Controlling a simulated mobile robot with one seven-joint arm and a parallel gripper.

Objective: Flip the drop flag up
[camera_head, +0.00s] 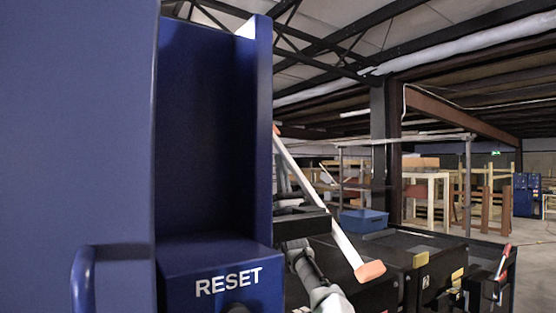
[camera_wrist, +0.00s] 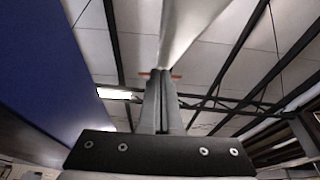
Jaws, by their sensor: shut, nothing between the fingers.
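A long white bar (camera_head: 318,200) with salmon-orange ends slants down to the right in the head view; it looks like the drop flag, though I cannot be sure. In the wrist view a broad white strip (camera_wrist: 188,30), probably the same bar, runs from the top edge to my fingertips. Small reddish bits show on both sides of the tips. My gripper (camera_wrist: 160,76) is shut and empty, its fingers pointing up toward the ceiling. I cannot tell if the fingers touch the bar. In the head view my gripper is partly hidden by the blue housing and the bar.
A tall blue housing (camera_head: 210,130) with a RESET block (camera_head: 222,276) fills the left. Black conveyor machinery (camera_head: 420,255) stands to the right, with a blue bin (camera_head: 364,221) and a red-tipped lever (camera_head: 503,262). A blue panel (camera_wrist: 45,60) flanks my gripper's left.

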